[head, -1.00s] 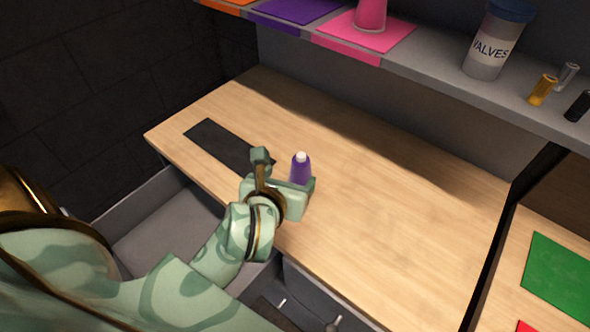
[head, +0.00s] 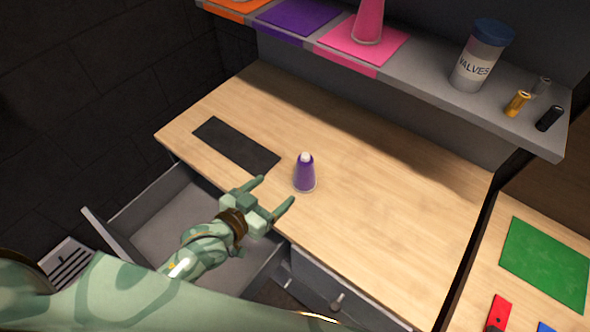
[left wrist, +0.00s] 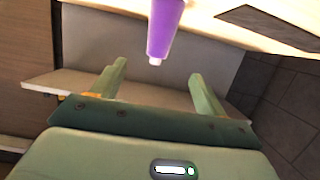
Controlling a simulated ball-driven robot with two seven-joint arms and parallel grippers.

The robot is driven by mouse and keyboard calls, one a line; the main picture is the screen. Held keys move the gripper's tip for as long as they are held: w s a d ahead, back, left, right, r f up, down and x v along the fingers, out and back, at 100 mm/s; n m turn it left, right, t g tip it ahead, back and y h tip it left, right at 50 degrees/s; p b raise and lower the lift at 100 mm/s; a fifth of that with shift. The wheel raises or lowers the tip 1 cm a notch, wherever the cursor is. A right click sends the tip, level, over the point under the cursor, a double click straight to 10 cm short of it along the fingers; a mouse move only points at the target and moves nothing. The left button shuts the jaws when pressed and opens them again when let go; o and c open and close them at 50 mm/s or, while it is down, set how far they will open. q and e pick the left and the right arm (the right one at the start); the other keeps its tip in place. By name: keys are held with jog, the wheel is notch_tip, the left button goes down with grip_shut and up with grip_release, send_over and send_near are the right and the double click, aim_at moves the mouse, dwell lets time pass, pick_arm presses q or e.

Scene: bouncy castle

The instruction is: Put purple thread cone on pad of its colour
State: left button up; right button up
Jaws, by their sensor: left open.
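The purple thread cone (head: 304,174) stands upright on the wooden worktop, with a white tip. It also shows in the left wrist view (left wrist: 165,28), just beyond the fingers. The purple pad (head: 298,15) lies on the grey shelf at the top, between an orange pad and a pink pad; its surface is bare where it shows. My left gripper (head: 276,192) is open and empty at the worktop's front edge, its fingers pointing toward the cone and apart from it. My right gripper is not in view.
A pink cone (head: 369,22) stands on the pink pad (head: 385,45). A valves jar (head: 474,72) and small cylinders stand farther right on the shelf. A dark mat (head: 236,145) lies left of the cone. An open drawer (head: 170,215) juts out below the worktop.

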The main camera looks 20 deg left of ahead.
aim_at(300, 171)
pick_arm(q)
jog(key=b+x, duration=0.2)
jog(key=x, duration=0.9)
jog(key=shift+d+f, duration=0.2)
jog(key=x, duration=0.1)
jog(key=b+x, duration=0.1)
jog(key=x, duration=0.3)
jog(key=shift+f+b, duration=0.3)
jog(key=shift+b, duration=0.05)
jog(key=shift+s+r, duration=0.1)
jog(key=c, duration=1.3)
jog(key=shift+r, duration=0.1)
